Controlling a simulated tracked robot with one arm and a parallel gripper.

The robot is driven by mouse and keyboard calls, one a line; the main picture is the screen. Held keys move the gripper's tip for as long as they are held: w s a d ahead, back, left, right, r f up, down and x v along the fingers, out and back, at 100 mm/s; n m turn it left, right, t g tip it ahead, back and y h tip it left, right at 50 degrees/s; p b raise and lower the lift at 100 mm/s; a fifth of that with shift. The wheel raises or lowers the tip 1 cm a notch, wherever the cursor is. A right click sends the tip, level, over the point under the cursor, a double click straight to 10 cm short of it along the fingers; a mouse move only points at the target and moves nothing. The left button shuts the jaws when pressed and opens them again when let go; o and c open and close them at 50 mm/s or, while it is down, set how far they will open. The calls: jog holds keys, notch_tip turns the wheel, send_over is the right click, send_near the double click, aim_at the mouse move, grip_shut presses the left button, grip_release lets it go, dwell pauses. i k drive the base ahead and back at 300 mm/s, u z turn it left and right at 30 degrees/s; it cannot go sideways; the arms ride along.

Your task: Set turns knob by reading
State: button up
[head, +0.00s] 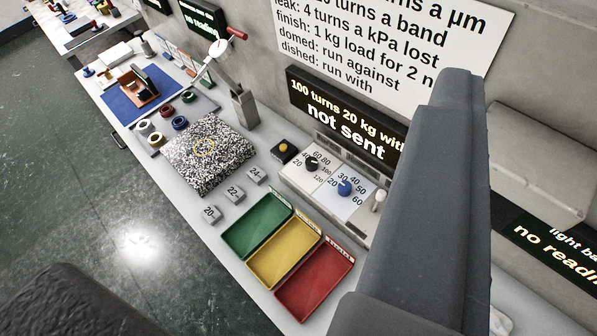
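The control box (300,183) stands at the back of the bench with two dials. Its black knob (312,164) has a scale running from 20 up to about 120. Its blue knob (345,188) has a scale from 20 to 60. The pointer directions are too small to read. The dark display (345,125) above reads "100 turns 20 kg with..." and "not sent"; its right end is hidden. A large grey part of mine (425,210), perhaps my gripper, fills the right side, apart from the knobs in the picture. I cannot tell whether it is open or shut.
Green (257,226), yellow (285,254) and red trays (315,282) lie before the box. A yellow button (284,150) and a small white lever (379,199) flank the dials. A speckled plate (207,155) is left. A white notice (390,40) hangs behind.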

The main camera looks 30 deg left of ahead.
aim_at(312, 163)
jog(key=z, duration=2.6)
jog(key=k, duration=1.15)
jog(key=u, duration=1.75)
jog(key=i, duration=1)
